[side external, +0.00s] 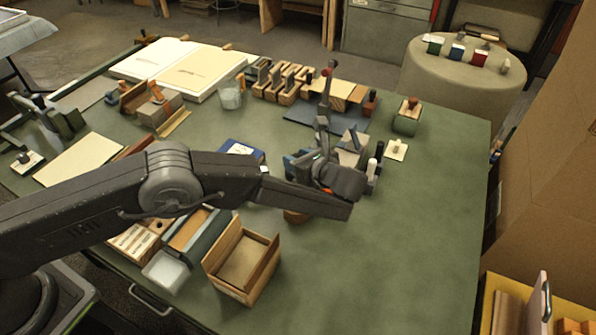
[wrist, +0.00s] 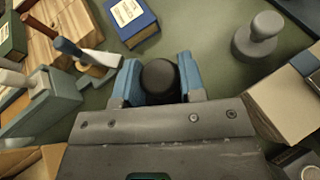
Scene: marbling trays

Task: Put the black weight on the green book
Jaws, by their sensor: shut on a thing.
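In the wrist view my gripper (wrist: 158,88) has its two blue fingers closed around the black weight (wrist: 159,75). Its dark round top shows between the fingertips; its lower part is hidden. A green book (wrist: 12,40) with a pale label lies at the upper left edge of the wrist view, partly cut off. I cannot make it out beside my arm in the side view. There my gripper is over the middle of the table, and my arm hides the weight. I cannot tell how high the weight is held.
A blue book (wrist: 135,22) and a grey knobbed weight (wrist: 257,38) stand near my gripper. A tray of tools (wrist: 42,110) is at left. An open wooden box (side external: 242,262) stands near the table's front. Small coloured blocks (side external: 456,52) sit on a round stool. The table's right side is clear.

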